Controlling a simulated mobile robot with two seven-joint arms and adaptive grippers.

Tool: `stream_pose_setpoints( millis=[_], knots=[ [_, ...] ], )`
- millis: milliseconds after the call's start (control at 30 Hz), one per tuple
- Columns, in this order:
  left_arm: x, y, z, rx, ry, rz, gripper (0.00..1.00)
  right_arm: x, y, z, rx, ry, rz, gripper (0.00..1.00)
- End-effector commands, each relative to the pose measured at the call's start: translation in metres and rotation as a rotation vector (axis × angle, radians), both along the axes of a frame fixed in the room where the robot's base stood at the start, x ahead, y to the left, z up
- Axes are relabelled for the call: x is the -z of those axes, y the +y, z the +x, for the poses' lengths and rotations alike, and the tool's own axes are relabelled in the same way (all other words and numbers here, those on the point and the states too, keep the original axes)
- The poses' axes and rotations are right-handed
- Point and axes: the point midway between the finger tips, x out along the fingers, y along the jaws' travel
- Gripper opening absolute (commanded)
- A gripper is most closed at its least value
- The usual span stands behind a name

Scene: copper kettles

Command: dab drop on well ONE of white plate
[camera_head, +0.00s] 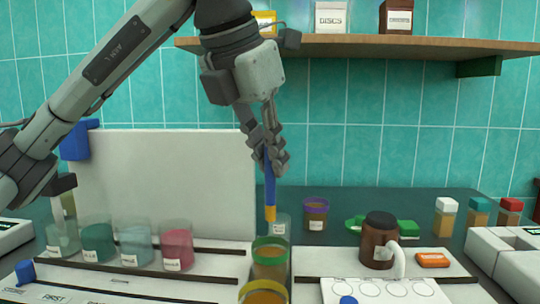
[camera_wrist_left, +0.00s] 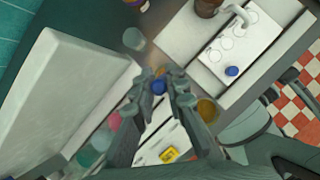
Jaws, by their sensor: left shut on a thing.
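My left gripper (camera_head: 270,152) is shut on a slim blue stick-like tool (camera_head: 270,190) with an orange lower end. The tool hangs upright, its tip near a clear glass (camera_head: 281,226) and above the green-rimmed jar. In the left wrist view the tool's blue end (camera_wrist_left: 159,87) shows between the fingers (camera_wrist_left: 166,92). The white plate (camera_head: 408,296) lies at the front right, cut off by the lower edge. Its round wells show in the left wrist view (camera_wrist_left: 245,55). A blue knob-like piece (camera_head: 348,300) is at its near left. I cannot read a well marked ONE. My right gripper is not in view.
Green-rimmed (camera_head: 270,262) and orange-rimmed (camera_head: 264,294) jars stand left of the plate. A brown bottle (camera_head: 378,240) and a white curved piece (camera_head: 398,260) stand behind it. Pink (camera_head: 177,250) and teal (camera_head: 98,243) jars stand left. A white panel (camera_head: 165,180) rises behind them.

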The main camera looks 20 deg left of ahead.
Motion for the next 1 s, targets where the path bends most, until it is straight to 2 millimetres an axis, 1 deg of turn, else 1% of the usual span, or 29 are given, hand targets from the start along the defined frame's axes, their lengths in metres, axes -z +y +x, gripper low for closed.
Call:
stream_pose_setpoints(
  millis=[67,133,167,300,400,500,633,767,1000],
  knots=[
    [0.0,-0.002,0.0,0.002,0.003,-0.002,0.0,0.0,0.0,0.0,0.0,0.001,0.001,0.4],
    [0.0,-0.012,0.0,0.007,0.017,-0.013,0.0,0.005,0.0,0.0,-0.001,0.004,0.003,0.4],
    [0.001,-0.019,0.0,0.009,0.028,-0.021,0.0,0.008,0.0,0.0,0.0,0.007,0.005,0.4],
    [0.006,-0.06,-0.002,0.017,0.088,-0.073,0.0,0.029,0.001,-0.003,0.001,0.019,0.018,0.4],
    [0.01,-0.084,-0.005,0.017,0.127,-0.106,0.0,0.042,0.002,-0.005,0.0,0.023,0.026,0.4],
    [0.013,-0.098,-0.007,0.016,0.152,-0.128,0.0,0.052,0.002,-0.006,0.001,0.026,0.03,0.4],
    [0.016,-0.103,-0.008,0.012,0.161,-0.136,0.0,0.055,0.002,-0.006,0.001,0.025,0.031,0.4],
    [0.022,-0.102,-0.008,0.012,0.16,-0.135,0.0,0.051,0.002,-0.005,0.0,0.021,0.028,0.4],
    [0.041,-0.102,-0.008,0.013,0.16,-0.134,0.0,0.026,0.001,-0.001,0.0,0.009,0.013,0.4]
  ],
)
